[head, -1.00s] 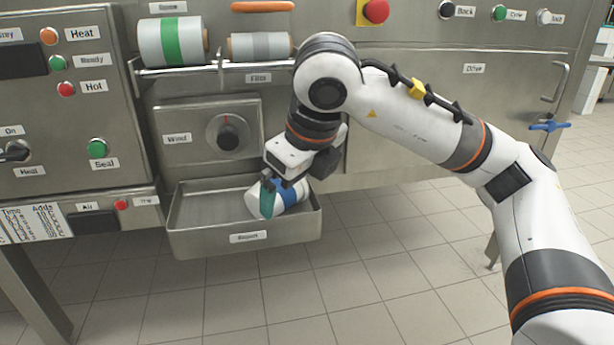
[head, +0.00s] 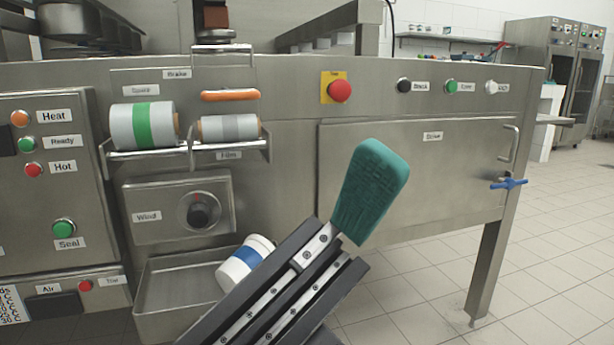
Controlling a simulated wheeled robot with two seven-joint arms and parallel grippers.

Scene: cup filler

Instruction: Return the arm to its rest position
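Nothing is seen held at the visible pad. The rest of my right arm is out of view.
The machine front behind the gripper carries a shelf with a green-banded roll (head: 145,125) and a grey-banded film roll (head: 229,128). A red button (head: 339,91), a dial (head: 198,211) and a blue valve handle (head: 508,184) stick out. Floor at the right is clear.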

